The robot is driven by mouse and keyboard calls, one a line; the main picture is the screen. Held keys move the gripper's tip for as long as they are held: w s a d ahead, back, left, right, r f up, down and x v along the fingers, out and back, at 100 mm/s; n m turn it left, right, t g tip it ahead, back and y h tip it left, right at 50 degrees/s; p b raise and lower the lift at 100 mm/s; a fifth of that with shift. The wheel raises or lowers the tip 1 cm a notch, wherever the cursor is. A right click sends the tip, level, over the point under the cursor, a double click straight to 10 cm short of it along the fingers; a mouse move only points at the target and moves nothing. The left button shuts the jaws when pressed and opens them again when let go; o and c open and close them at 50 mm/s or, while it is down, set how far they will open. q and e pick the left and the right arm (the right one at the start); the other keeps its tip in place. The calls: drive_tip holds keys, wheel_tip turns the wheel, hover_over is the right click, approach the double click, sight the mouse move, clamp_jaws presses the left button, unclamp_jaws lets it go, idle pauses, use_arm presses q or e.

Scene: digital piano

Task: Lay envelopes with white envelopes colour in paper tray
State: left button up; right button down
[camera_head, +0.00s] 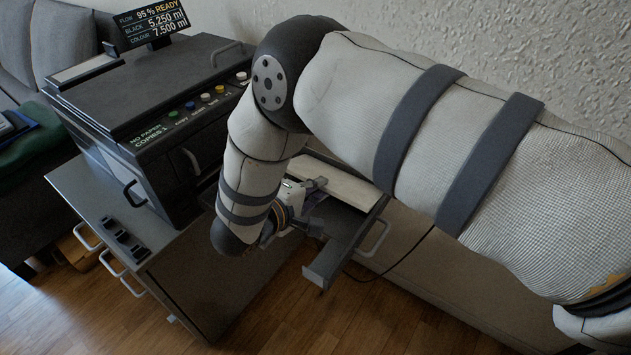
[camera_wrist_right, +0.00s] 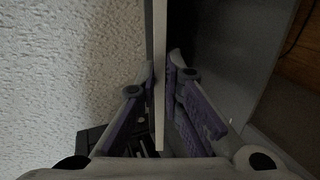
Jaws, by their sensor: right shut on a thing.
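My right gripper (camera_head: 298,205) is low beside the dark machine, partly covered by my own arm in the head view. In the wrist view the right gripper (camera_wrist_right: 163,78) is shut on a thin pale slab (camera_wrist_right: 160,112), seen edge-on between the two fingers. I cannot tell for sure whether this slab is the white envelopes. In the head view a long cream-white flat surface (camera_head: 350,184) shows just behind the gripper, within a dark tray-like frame (camera_head: 342,240) at the machine's right side. My arm hides part of it. My left gripper is not in view.
The dark copier (camera_head: 150,95) with coloured buttons and a display sign (camera_head: 152,22) stands on a grey cabinet (camera_head: 190,265) with handles. The white textured wall (camera_head: 520,40) is close behind. A cable (camera_head: 395,268) hangs near the tray. Wooden floor (camera_head: 330,325) in front is clear.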

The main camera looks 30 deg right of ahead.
drive_tip(key=shift+r, duration=0.1)
drive_tip(key=c, duration=1.7)
unclamp_jaws()
drive_tip(key=shift+o, duration=0.2)
drive_tip(key=shift+p+v, duration=0.95)
drive_tip(key=shift+v, duration=1.4)
drive_tip(key=v, duration=0.8)
